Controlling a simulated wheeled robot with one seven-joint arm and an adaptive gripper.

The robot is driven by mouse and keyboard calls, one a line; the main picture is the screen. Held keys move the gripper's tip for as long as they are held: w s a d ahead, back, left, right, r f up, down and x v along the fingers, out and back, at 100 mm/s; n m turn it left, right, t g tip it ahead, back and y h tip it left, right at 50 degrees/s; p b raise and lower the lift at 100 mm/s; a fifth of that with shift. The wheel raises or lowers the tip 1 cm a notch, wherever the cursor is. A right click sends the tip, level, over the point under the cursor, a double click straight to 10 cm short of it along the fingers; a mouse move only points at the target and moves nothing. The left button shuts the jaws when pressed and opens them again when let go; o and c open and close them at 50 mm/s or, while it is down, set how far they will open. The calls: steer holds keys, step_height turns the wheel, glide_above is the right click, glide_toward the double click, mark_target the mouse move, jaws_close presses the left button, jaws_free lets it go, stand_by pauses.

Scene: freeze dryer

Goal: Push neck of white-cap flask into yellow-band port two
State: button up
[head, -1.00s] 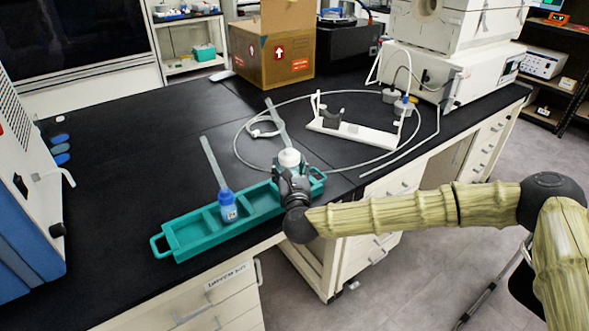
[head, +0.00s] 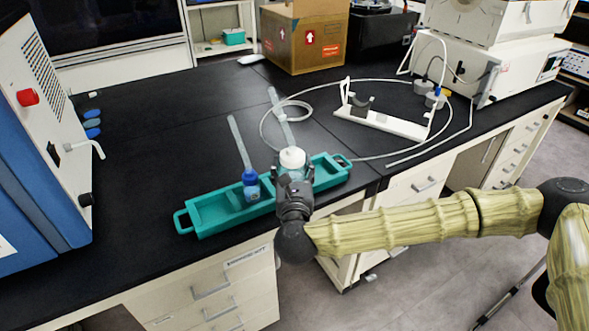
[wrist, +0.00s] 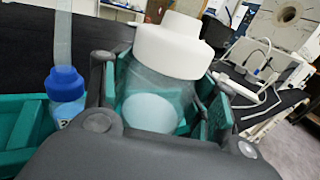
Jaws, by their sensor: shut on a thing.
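The white-cap flask is a clear bottle with a broad white cap (head: 292,158) and a pale translucent neck tube (head: 279,105) rising from it. My gripper (head: 293,182) is shut around the flask's body (wrist: 155,90), just below the cap. The flask is near upright over the right half of the teal tray (head: 215,222). Its base is hidden by my gripper, so I cannot tell how far it is above the tray. No yellow band is readable there.
A blue-cap flask (head: 251,186) with a similar tube stands in the tray, left of my gripper, and shows in the wrist view (wrist: 65,95). A white stand (head: 385,120) and looped hose lie to the right. The black bench (head: 150,130) between tray and dryer is clear.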

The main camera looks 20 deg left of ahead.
mark_target(294, 157)
steer(key=shift+r+p, duration=1.15)
steer(key=shift+r, duration=1.4)
steer(key=shift+d+f, duration=0.1)
